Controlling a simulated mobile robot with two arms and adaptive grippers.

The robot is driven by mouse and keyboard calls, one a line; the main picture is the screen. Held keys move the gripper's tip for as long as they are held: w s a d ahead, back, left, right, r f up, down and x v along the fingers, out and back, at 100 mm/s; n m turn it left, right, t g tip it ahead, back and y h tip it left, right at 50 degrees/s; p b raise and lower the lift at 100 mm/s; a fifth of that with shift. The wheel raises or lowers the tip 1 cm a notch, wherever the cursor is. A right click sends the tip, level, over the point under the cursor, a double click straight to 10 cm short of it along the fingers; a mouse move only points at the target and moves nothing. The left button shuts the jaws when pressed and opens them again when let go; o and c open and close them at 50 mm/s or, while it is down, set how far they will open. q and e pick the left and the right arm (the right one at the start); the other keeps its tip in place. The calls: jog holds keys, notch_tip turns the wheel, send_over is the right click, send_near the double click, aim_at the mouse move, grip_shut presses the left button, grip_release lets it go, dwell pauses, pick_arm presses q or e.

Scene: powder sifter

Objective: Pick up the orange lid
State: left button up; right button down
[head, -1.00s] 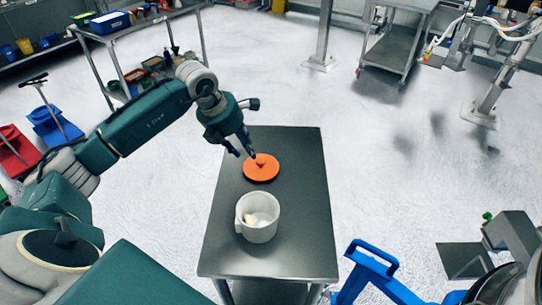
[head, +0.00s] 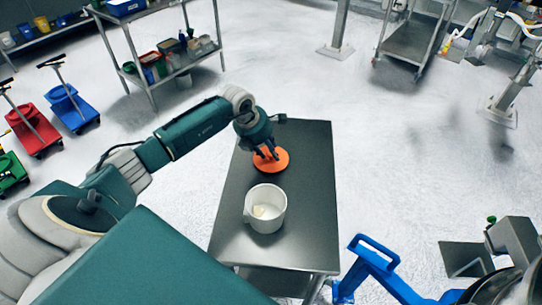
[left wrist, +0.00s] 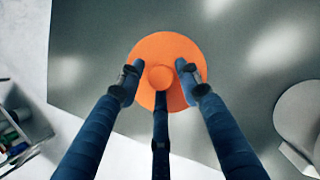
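The round orange lid (head: 282,164) lies flat on the far part of the grey metal table (head: 312,200). In the left wrist view the lid (left wrist: 163,45) has a round knob at its centre. My left gripper (head: 267,153) is directly over the lid, with its three fingers pointing down. In the left wrist view my left gripper (left wrist: 160,80) is open around the knob, with gaps between the two side fingertips and the knob. The third finger is below the knob in the picture; whether it touches cannot be told. My right gripper is not in view.
A white pot (head: 266,222) with pale contents stands on the table, nearer than the lid. A blue handled frame (head: 372,262) stands right of the table's near end. A shelf cart (head: 160,65) stands behind on the left. The table's right side is clear.

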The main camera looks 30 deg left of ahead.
pick_arm(q)
jog(key=shift+f, duration=0.1)
jog(key=shift+c, duration=0.3)
jog(key=c, duration=0.6)
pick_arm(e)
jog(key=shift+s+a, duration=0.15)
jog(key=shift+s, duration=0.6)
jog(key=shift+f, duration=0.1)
